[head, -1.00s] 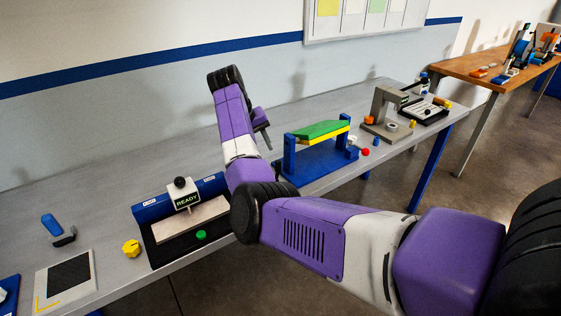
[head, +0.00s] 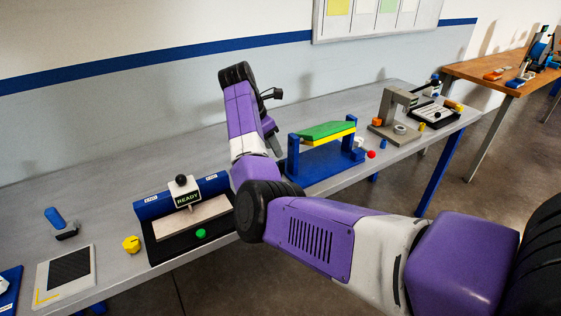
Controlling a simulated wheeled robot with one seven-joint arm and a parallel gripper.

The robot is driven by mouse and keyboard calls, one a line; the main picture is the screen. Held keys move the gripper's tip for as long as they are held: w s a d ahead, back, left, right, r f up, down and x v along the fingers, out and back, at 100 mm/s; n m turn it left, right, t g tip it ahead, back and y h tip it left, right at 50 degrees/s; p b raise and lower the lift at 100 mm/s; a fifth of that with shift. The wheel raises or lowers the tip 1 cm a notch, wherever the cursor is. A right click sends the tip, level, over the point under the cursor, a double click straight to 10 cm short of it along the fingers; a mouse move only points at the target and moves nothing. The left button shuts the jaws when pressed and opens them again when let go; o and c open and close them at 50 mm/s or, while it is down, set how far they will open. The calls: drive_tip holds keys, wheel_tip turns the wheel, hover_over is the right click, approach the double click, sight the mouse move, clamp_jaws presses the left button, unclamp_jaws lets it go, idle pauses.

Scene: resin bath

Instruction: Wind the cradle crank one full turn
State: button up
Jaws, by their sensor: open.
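The cradle (head: 325,172) is a blue stand with two uprights, holding a tilted green and yellow block (head: 327,132) between them. Its crank seems to be at the right upright, where a white part (head: 358,143) and a small red knob (head: 371,154) show. My gripper (head: 277,144) is open and empty, just left of the cradle's left upright in the picture, apart from the crank. The fingers are small and partly hidden by my wrist.
A grey press-like frame (head: 388,110) stands right of the cradle. The grey bench (head: 110,185) is clear behind the fixture.

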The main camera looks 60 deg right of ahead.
sight(280, 162)
drive_tip(key=shift+x, duration=3.85)
clamp_jaws()
